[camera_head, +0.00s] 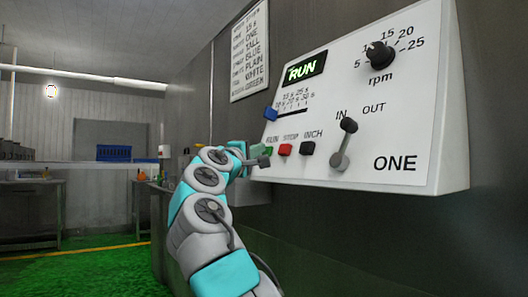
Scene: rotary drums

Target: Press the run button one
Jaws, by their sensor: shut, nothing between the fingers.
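The control panel marked ONE (400,120) is a white sloped box on the dark wall at the right. Its green run button (268,150) is at the lower left under the label RUN, partly hidden by my gripper. The display (305,70) reads RUN in lit green letters. My gripper (266,161) is shut and empty, with its dark tip at or right beside the green button. I cannot tell whether it touches. My teal and white arm reaches up from below.
A red stop button (285,149) and black inch button (307,148) sit right of the green one. A blue slider (270,113), rpm knob (380,54) and IN/OUT lever (344,145) are also on the panel. A printed list (250,50) hangs at upper left.

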